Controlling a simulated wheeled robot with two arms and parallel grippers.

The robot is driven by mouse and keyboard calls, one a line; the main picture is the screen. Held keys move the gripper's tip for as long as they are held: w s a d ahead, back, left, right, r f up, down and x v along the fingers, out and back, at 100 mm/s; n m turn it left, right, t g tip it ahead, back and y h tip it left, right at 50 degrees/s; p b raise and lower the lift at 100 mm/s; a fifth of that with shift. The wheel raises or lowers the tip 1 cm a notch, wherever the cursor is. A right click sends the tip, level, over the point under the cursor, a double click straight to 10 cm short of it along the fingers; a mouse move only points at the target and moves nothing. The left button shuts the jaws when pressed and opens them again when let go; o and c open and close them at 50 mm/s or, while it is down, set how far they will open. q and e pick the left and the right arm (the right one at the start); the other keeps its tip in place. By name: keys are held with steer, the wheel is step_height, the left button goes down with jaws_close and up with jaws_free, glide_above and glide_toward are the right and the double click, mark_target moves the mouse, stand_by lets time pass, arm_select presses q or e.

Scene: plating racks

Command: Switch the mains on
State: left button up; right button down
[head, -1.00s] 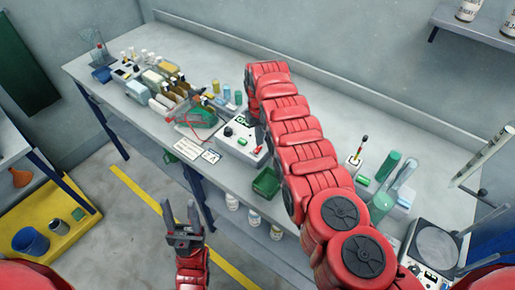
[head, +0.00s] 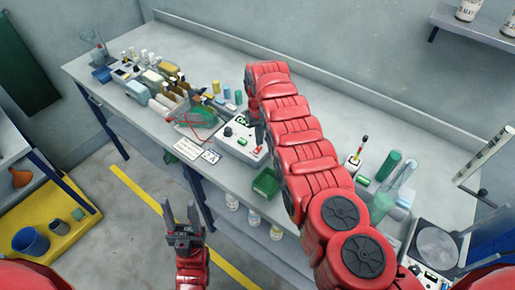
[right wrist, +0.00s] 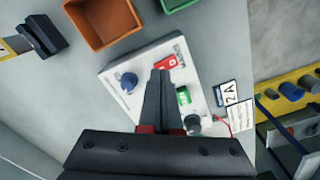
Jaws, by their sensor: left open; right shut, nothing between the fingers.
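A white power supply box (head: 234,147) stands on the bench. In the right wrist view the box (right wrist: 112,75) shows a red switch (right wrist: 166,62), a lit green display (right wrist: 183,95), a blue knob (right wrist: 129,81) and a dark knob (right wrist: 192,122). My right gripper (right wrist: 160,74) is shut and empty, its fingertips over the box close to the red switch. I cannot tell whether they touch it. In the head view my right gripper (head: 259,137) is partly hidden by its own red arm. My left gripper (head: 181,216) is open and empty, in front of the bench.
A green bin (head: 266,182) sits at the bench's front edge near the box, with an orange bin (right wrist: 103,22) beside it in the right wrist view. A 2A card (head: 211,157) and red leads (head: 190,123) lie left of the box. Several bottles stand farther left.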

mark_target(259, 147)
steer(key=shift+s+f+b, duration=0.1)
steer(key=shift+f+b, duration=0.85)
steer(key=shift+f, duration=0.1)
stand_by(0.6)
step_height(259, 147, up, 3)
steer(key=p, duration=0.2)
steer(key=shift+f+p, duration=0.2)
steer(key=shift+p, duration=0.1)
step_height(259, 147, up, 2)
steer(key=shift+r+p, duration=0.15)
steer(key=shift+p, duration=0.65)
steer(key=shift+r+p, duration=0.5)
steer(key=shift+r, duration=0.6)
steer(key=shift+f, duration=0.1)
